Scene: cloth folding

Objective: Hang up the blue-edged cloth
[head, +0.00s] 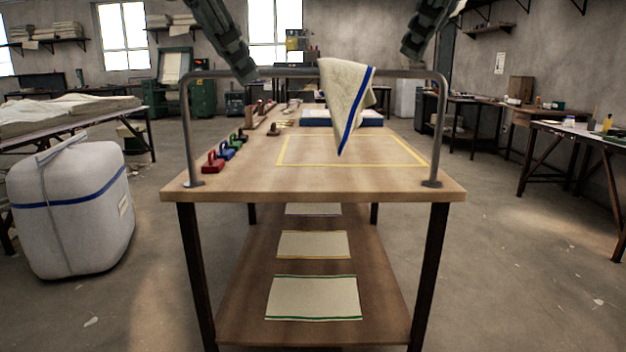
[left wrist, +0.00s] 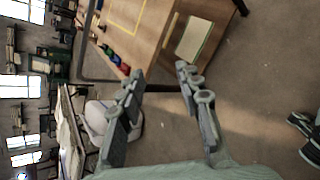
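The beige blue-edged cloth (head: 345,95) hangs over the top bar of the grey metal rail (head: 290,73) in the head view, right of the bar's middle. It hangs askew, with one corner pointing down and its blue stripe running down to that corner. My left gripper (head: 246,76) is near the bar, left of the cloth and apart from it. In the left wrist view my left gripper (left wrist: 160,70) has its fingers spread with nothing between them. My right gripper (head: 408,52) is above the bar, right of the cloth and apart from it; its fingers are too unclear to judge.
The rail stands on a wooden table (head: 225,180) with a yellow outline (head: 350,164). Red, blue and green clamps (head: 213,162) line its left side. A blue-edged pad (head: 312,116) lies behind the cloth. Folded cloths (head: 313,298) lie on the lower shelf. A white bag (head: 72,215) stands left.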

